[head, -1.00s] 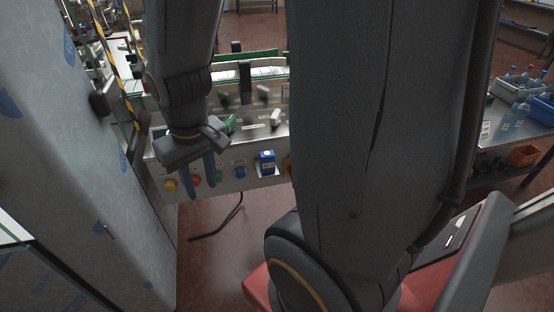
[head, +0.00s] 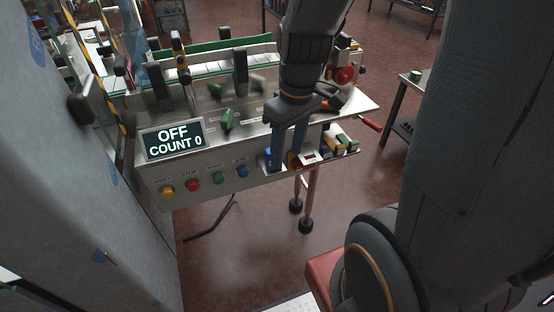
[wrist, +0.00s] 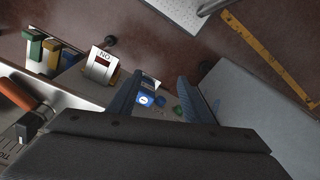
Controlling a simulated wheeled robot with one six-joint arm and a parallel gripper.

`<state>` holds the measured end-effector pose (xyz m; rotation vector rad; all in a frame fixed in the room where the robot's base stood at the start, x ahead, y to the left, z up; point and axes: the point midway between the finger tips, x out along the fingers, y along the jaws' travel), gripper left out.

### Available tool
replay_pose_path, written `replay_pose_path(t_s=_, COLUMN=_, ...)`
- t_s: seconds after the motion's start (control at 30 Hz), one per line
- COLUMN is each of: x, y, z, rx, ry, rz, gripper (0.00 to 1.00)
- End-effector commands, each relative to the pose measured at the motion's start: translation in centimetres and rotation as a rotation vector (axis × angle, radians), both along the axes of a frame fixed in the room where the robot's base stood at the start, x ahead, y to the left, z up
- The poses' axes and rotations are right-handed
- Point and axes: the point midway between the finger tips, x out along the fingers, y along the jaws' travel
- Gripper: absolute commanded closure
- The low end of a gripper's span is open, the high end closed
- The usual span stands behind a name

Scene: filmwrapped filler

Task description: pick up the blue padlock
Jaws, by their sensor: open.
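The blue padlock (head: 267,158) is at the front edge of the machine panel, right of the row of buttons. My gripper (head: 286,168) is in front of the panel with its fingers pointing down, and one finger partly covers the padlock. In the wrist view, what looks like the padlock (wrist: 145,99), blue with a white round mark, shows between the fingers, close beside the left one. My gripper (wrist: 165,78) is open and empty there. I cannot tell whether a finger touches the padlock.
Yellow, red, green and blue buttons (head: 193,184) line the panel left of the padlock. A display (head: 172,140) reads OFF, COUNT 0. A small box with a red readout (head: 311,157) and several coloured blocks (head: 340,143) stand close on the right. A wrapped surface (head: 60,180) borders the left.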

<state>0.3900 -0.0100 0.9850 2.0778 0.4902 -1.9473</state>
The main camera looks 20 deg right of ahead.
Motion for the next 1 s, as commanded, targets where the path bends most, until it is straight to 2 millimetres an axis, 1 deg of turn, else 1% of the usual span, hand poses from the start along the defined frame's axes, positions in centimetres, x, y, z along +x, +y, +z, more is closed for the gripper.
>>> replay_pose_path(t_s=0.03, x=0.6, y=-0.3, z=-0.4, rx=0.014, ry=0.006, rz=0.074, gripper=0.55)
replay_pose_path(t_s=0.3, x=3.2, y=-1.1, z=-1.1, rx=0.125, ry=-0.024, rz=0.548, gripper=0.55)
replay_pose_path(t_s=0.5, x=5.1, y=-1.5, z=-1.4, rx=0.201, ry=-0.101, rz=0.842, gripper=0.55)
replay_pose_path(t_s=0.6, x=6.0, y=-1.7, z=-1.4, rx=0.226, ry=-0.145, rz=0.956, gripper=0.55)
replay_pose_path(t_s=0.73, x=6.7, y=-1.9, z=-1.3, rx=0.246, ry=-0.192, rz=1.064, gripper=0.55)
replay_pose_path(t_s=0.87, x=7.1, y=-1.9, z=-1.4, rx=0.255, ry=-0.218, rz=1.119, gripper=0.55)
replay_pose_path(t_s=1.0, x=7.1, y=-1.4, z=-2.4, rx=0.26, ry=-0.223, rz=1.134, gripper=0.55)
